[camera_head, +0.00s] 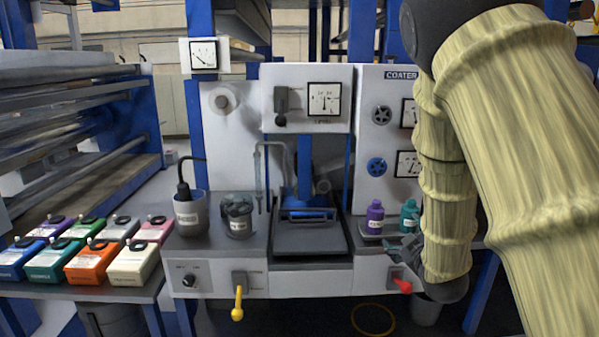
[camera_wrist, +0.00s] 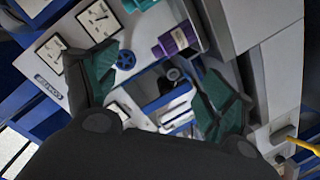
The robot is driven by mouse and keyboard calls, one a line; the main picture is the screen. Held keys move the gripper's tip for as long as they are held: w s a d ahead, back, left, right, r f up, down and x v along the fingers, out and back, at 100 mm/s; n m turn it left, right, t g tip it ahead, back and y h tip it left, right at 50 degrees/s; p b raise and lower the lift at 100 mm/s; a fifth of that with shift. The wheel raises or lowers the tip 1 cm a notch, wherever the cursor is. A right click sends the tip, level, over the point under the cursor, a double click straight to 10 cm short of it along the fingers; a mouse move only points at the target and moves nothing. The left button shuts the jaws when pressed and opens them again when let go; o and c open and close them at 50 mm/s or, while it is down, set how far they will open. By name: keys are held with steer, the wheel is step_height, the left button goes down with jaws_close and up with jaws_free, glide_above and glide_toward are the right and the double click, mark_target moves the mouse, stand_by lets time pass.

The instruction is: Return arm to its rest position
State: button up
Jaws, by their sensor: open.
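My arm, in a tan ribbed sleeve, fills the right of the head view and hangs down in front of the coater. My gripper (camera_head: 408,250) shows at its lower end, partly hidden, beside the bottles on the right of the bench. In the wrist view my gripper (camera_wrist: 165,95) has its two green-padded fingers spread wide. Nothing is between them. Beyond the fingers, the wrist view shows the coater's white panel (camera_wrist: 80,55), tilted, with dials.
A purple bottle (camera_head: 375,217) and a teal bottle (camera_head: 409,215) stand near my gripper. A grey pot (camera_head: 190,214) stands left. Several coloured boxes (camera_head: 92,262) cover the left table.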

steer(key=s+f+m+g+p, duration=0.2)
steer(key=s+f+m+g, duration=0.15)
steer(key=s+f, duration=0.8)
steer(key=s+f+m+g+p, duration=0.25)
steer(key=s+f+g, duration=0.35)
steer(key=f, duration=1)
steer(key=s+a+f+m+g+p, duration=0.1)
steer(key=s+f+g, duration=0.1)
steer(key=s, duration=0.8)
steer(key=s+a+f+m+g+p, duration=0.1)
steer(key=s+f, duration=0.4)
steer(key=s, duration=0.6)
steer(key=s+a+f+m+g+p, duration=0.1)
steer(key=s+a+f+g+p, duration=0.1)
steer(key=s, duration=0.8)
steer(key=shift+s+a+f+g, duration=0.3)
steer(key=shift+a+f+g, duration=0.25)
steer(key=shift+f+g, duration=0.2)
steer(key=shift+c, duration=0.2)
